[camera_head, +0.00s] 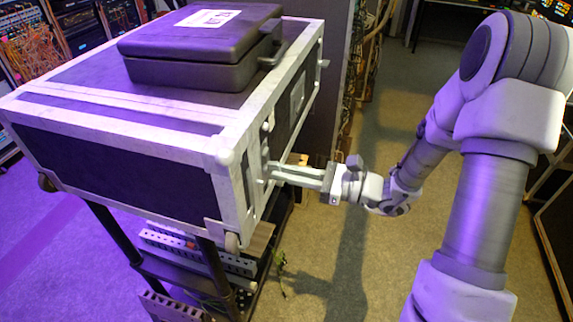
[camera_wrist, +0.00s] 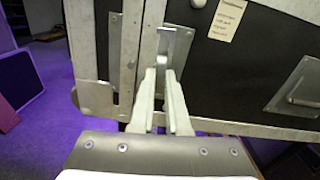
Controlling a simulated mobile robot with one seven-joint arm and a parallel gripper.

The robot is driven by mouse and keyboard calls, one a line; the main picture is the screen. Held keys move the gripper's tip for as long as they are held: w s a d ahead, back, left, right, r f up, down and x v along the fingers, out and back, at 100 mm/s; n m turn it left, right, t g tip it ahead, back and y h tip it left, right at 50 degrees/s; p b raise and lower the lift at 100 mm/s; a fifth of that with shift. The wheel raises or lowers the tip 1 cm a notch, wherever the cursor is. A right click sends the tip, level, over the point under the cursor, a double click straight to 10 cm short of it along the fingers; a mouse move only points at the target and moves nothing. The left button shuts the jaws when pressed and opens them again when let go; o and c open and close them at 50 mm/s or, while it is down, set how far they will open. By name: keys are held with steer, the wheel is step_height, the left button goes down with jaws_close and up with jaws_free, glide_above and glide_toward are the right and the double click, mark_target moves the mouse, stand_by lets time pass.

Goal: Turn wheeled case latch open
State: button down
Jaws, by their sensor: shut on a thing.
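The wheeled case (camera_head: 105,160) is a dark box with pale metal edges. It lies on a dark rack, with its panelled side facing my arm. The latch (camera_wrist: 170,42) is a metal piece on a plate near the left edge of that side in the wrist view. My gripper (camera_wrist: 163,72) is at the latch, with its fingertips closed together on the latch's lower part. In the head view my gripper (camera_head: 268,171) reaches the case's side from the right, and its fingertips hide most of the latch.
A black hard case (camera_head: 200,45) with a white label lies on top of the wheeled case. A recessed handle plate (camera_wrist: 300,90) and a paper label (camera_wrist: 227,20) are on the same side. Several perforated panels (camera_head: 195,243) sit on the rack below. Floor (camera_head: 375,270) under my arm is clear.

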steer(key=shift+m+p, duration=0.35)
steer(key=shift+m, duration=0.25)
steer(key=c, duration=0.9)
jaws_free()
steer(key=b+v, duration=0.2)
steer(key=v, duration=1.5)
steer(key=shift+d, duration=0.2)
steer(key=shift+s, duration=0.1)
